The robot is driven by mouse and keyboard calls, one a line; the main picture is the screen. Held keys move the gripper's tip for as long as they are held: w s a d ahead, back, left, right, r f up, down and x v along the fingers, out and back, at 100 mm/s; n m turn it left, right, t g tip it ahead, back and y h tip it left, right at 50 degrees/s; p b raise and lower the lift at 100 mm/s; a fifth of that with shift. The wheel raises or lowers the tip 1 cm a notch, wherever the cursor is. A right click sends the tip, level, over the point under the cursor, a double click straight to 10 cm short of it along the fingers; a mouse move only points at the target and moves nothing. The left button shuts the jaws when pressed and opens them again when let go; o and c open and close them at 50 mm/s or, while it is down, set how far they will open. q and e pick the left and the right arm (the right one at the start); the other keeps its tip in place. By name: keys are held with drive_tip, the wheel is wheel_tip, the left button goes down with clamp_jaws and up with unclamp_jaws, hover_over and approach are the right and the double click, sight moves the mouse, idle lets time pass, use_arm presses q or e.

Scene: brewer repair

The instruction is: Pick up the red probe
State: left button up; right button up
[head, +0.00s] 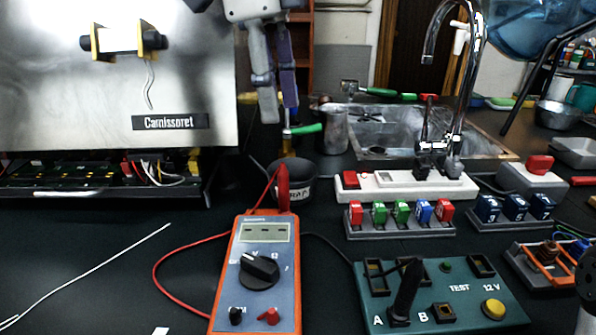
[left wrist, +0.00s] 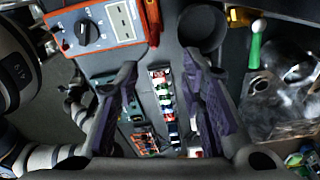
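The red probe (head: 283,187) stands upright at the top edge of the orange multimeter (head: 221,290), with a red lead looping to the meter's front. In the left wrist view the red probe (left wrist: 153,22) shows beside the meter (left wrist: 54,17), near the top. My left gripper (head: 276,112) hangs above and beyond the probe, fingers down, apart from it. In the left wrist view its two purple-padded fingers (left wrist: 162,110) are spread with nothing held between them. Pale and dark links of my right arm show at the left of that view; its fingers are not clear.
A dark pot (head: 297,190) stands just behind the probe. A green test box (head: 445,312) with an upright black probe (head: 406,290) is to the right, near a row of coloured switches (head: 400,229). The steel brewer (head: 60,110) is at left. The front left table is mostly clear.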

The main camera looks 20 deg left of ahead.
sight(282, 168)
use_arm(q)
drive_tip(key=f, duration=0.7)
drive_tip(key=s+d+f, duration=0.1)
drive_tip(key=f, duration=0.3)
clamp_jaws()
